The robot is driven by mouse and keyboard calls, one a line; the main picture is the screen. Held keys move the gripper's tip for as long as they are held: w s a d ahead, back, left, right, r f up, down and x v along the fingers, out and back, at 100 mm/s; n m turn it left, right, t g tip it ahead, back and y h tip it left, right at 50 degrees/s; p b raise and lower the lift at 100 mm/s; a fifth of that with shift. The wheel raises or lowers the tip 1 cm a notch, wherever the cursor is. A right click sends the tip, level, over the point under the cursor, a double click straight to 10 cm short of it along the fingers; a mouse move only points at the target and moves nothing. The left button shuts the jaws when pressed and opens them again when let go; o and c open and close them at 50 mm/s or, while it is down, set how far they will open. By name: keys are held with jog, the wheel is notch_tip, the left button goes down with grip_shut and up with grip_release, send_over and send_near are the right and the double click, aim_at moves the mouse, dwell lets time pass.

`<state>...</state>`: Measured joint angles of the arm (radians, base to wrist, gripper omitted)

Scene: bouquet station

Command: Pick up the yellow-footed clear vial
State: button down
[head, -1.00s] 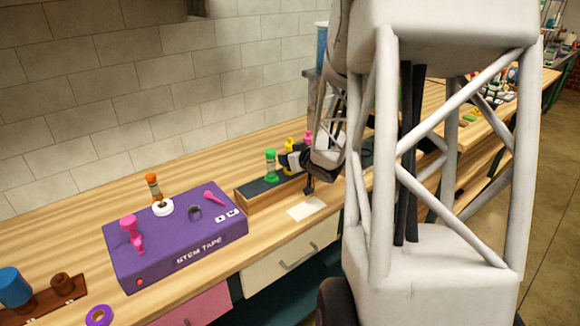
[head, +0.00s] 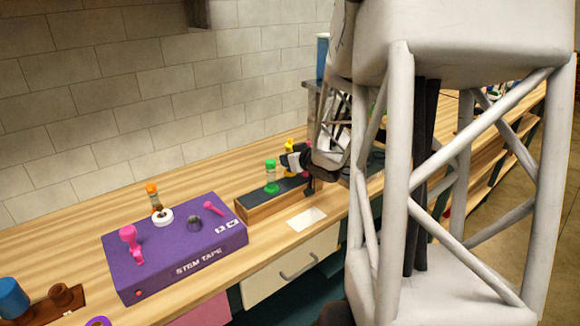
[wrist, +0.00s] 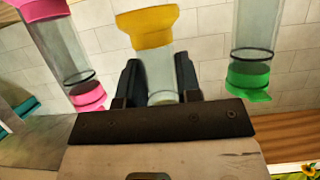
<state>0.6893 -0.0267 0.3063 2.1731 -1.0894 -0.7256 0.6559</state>
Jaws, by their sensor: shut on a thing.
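The yellow-footed clear vial (wrist: 160,70) stands roughly upright between the two dark fingers of my gripper (wrist: 160,85) in the wrist view. Its yellow end is on top and its clear body is between the fingers; its lower end is hidden by the gripper. In the head view its yellow top (head: 290,144) shows just above my gripper (head: 293,160), over the black-topped wooden rack (head: 255,207). My gripper is shut on this vial. Whether the vial is clear of the rack is hidden.
A green-ended vial (wrist: 252,60) is close on the right in the wrist view, a pink-ended vial (wrist: 70,50) on the left. The purple stem tape box (head: 170,250) stands left of the rack. A white card (head: 307,219) lies in front. A tiled wall (head: 120,100) is behind.

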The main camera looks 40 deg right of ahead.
aim_at(290, 139)
notch_tip(290, 139, up, 7)
jog(key=shift+f, duration=0.2)
jog(key=shift+f, duration=0.1)
dwell(1.2)
